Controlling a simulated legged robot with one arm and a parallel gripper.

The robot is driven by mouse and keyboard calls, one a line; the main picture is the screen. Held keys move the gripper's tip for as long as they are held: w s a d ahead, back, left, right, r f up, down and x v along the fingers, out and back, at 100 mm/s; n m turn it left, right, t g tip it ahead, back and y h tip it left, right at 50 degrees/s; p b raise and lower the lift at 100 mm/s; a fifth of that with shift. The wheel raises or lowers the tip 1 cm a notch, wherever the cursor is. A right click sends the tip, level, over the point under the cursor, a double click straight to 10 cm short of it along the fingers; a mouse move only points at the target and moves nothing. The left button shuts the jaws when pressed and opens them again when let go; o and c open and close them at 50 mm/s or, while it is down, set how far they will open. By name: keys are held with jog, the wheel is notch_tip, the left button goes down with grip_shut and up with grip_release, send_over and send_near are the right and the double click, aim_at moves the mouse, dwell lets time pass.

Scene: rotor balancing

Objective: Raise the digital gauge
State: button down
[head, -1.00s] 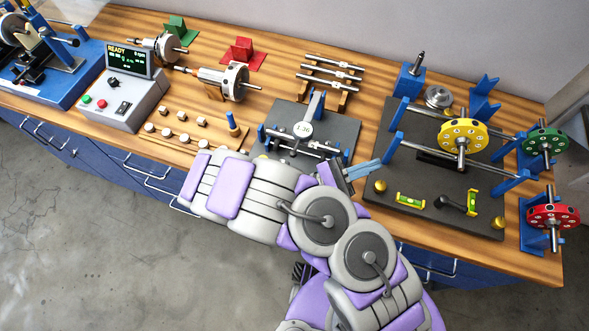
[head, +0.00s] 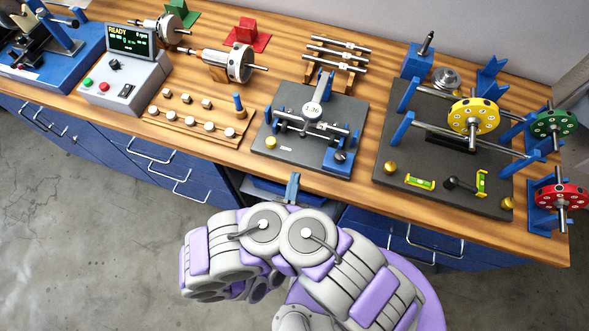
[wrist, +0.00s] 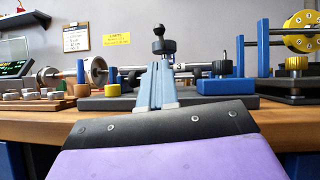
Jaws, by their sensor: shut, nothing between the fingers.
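My gripper (head: 293,178) is in front of the bench edge, apart from the gauge. In the wrist view its light blue fingers (wrist: 160,68) are together and empty, pointing at the fixture. They partly hide it; a black knob (wrist: 163,46) shows above them.
A wooden peg board (head: 200,124) lies left of the plate. A larger dark plate (head: 400,165) on the right carries blue supports, a yellow rotor disc (head: 473,117) and levels. Bare wood (head: 362,185) runs between the two plates and along the front edge.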

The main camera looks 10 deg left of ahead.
jog(key=b+x, duration=0.2)
jog(key=x, duration=0.6)
jog(key=shift+w+r, duration=0.25)
jog(key=shift+w, duration=0.05)
